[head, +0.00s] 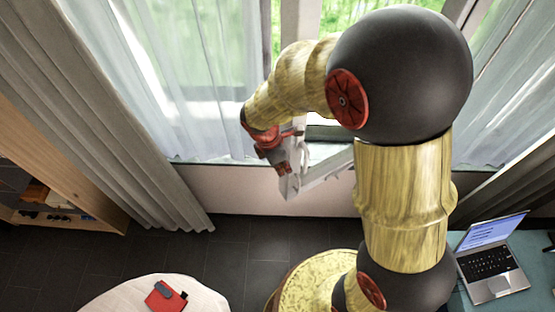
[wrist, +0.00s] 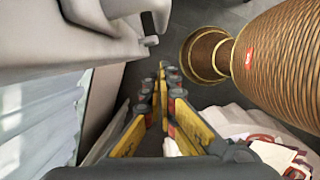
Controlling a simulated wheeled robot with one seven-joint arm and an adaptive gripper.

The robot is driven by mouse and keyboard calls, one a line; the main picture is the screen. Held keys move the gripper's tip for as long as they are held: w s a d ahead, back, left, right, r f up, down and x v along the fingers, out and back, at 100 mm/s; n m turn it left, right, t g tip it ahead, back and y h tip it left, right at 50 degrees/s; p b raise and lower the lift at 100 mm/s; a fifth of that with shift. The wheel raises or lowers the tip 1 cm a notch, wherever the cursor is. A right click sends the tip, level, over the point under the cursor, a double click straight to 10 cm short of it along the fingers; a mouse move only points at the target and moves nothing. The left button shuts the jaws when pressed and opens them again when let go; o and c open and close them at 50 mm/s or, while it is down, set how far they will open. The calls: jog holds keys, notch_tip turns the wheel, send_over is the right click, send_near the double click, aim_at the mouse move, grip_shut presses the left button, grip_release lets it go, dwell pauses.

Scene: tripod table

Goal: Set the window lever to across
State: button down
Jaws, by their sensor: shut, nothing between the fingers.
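The window sash (head: 292,188) is a pale frame standing out from the window, its lower corner just below my gripper in the head view. In the wrist view its pale frame (wrist: 60,35) fills the upper left. A light grey fitting, apparently the window lever (wrist: 150,22), projects from the frame at the top centre. Its full length and exact angle cannot be told. My gripper (head: 283,165) is beside the sash in the head view. In the wrist view my gripper's fingers (wrist: 163,78) are shut and empty, below the fitting and apparently apart from it.
A round white table (head: 120,295) with a red notebook (head: 166,296) stands at the lower left. A laptop (head: 490,262) rests on a teal desk at the right. Grey curtains (head: 110,110) hang beside the window. Dark tiled floor (head: 235,245) lies open below it.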

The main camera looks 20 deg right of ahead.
jog(key=shift+w+d+r+p, duration=0.15)
jog(key=shift+d+p, duration=0.2)
jog(key=shift+d, duration=1.2)
jog(key=shift+d+f+t+h+b, duration=0.35)
jog(key=shift+h+b, duration=0.45)
jog(key=shift+b, duration=0.65)
jog(key=w+d+t+h+b, duration=0.2)
jog(key=d+h+b, duration=0.5)
jog(key=h+b, duration=0.2)
jog(key=shift+r+h, duration=0.4)
jog(key=shift+h, duration=0.3)
jog(key=shift+d+t, duration=0.1)
jog(key=shift+t, duration=0.15)
jog(key=shift+f+b, duration=0.1)
jog(key=shift+b, duration=0.2)
